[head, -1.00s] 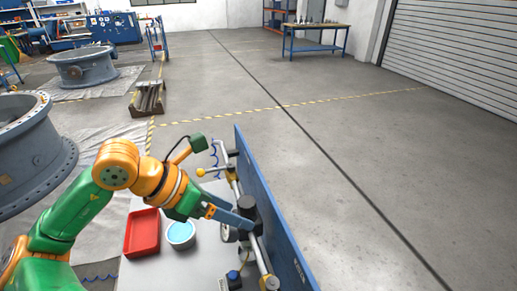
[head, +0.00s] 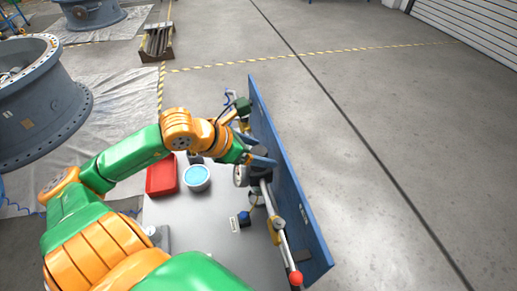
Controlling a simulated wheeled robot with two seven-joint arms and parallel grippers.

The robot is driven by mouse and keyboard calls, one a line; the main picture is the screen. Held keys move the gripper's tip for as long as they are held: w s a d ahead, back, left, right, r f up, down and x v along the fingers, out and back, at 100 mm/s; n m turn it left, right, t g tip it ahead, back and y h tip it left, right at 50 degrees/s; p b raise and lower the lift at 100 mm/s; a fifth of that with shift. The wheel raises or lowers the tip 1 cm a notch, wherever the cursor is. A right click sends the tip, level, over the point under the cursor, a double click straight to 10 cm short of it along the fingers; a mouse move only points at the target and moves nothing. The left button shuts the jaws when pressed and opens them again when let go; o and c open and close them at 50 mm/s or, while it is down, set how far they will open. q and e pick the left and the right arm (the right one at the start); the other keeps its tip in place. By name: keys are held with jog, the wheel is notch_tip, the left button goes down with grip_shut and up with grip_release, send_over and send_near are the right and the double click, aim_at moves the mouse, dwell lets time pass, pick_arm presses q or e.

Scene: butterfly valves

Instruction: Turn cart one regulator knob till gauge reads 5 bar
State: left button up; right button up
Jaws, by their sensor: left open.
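The cart's blue upright panel (head: 290,175) carries a pipe run along its left side. A dark regulator knob (head: 262,151) shows on that run, partly hidden by my gripper. My left gripper (head: 266,156) is open, its blue-grey fingers at the knob; I cannot tell whether they touch it. A round gauge (head: 240,175) sits just below the gripper. It is seen nearly edge-on and its reading cannot be made out. My right gripper is not in view.
On the grey cart top (head: 205,225) stand a red tray (head: 161,178) and a white tub with blue contents (head: 196,178). A red-ended lever (head: 295,278) is on the near pipe. Large grey valve bodies (head: 45,105) stand at left. Floor right of the panel is clear.

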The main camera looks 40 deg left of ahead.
pick_arm(q)
grip_shut()
